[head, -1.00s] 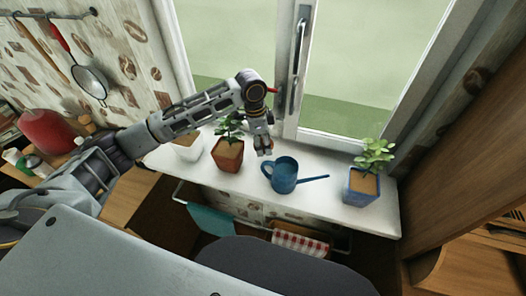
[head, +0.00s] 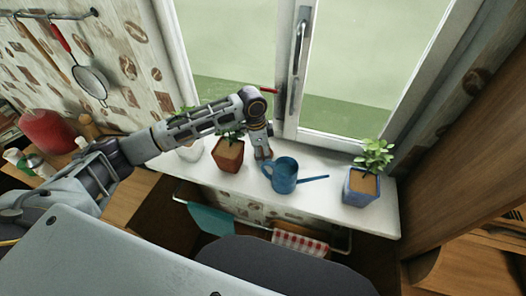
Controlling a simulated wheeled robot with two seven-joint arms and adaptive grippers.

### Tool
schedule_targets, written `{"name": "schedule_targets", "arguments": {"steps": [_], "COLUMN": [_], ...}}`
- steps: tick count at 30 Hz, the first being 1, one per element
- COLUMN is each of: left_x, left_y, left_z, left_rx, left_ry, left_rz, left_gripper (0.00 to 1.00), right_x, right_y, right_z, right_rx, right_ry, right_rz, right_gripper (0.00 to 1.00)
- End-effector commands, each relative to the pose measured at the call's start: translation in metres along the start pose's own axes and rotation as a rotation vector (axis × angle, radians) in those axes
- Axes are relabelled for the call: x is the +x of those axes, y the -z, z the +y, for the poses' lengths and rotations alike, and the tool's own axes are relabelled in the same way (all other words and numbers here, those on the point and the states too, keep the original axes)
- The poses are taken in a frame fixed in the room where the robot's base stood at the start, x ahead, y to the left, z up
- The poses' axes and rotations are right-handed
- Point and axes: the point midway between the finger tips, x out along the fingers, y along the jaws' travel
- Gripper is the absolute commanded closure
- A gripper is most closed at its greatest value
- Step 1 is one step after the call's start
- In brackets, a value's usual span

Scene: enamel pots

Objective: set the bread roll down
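I cannot make out a bread roll anywhere in the head view. My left gripper (head: 264,155) points down over the white windowsill (head: 330,200). It is just behind and left of the blue watering can (head: 283,176) and right of the plant in a terracotta pot (head: 228,155). Its fingers are small and partly hidden behind the can's handle, so I cannot tell whether they are open, shut or holding something. Whether it touches the can is also unclear. My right gripper is out of view.
A white pot (head: 190,150) stands behind my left arm. A blue pot (head: 361,187) with a plant stands at the sill's right end. The sill is bare between the can and the blue pot. A towel rail with a teal cloth (head: 211,219) hangs below.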

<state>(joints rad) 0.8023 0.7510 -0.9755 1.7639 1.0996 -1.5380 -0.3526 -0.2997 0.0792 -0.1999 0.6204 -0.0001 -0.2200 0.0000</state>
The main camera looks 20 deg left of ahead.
Motion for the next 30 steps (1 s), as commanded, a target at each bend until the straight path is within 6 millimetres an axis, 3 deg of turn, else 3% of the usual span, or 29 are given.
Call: {"name": "schedule_targets", "arguments": {"steps": [8,9,13,30], "left_x": [0.0021,0.0019,0.0021,-0.0045], "left_y": [0.0001,0.0001,0.0,0.0], "left_z": [0.0003,0.0002,0.0002,-0.0003], "left_rx": [0.0,0.0,0.0,0.0], "left_ry": [-0.001,0.0,0.0,0.001], "left_rz": [0.001,0.001,0.001,0.0], "left_gripper": [0.62,0.33,0.17,0.17], "right_x": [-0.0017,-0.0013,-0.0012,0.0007], "right_y": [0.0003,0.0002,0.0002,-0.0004], "right_z": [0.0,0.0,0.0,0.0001], "right_rx": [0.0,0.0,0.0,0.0], "right_ry": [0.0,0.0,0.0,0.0], "right_rz": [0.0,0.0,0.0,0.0], "right_gripper": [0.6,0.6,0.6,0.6]}}
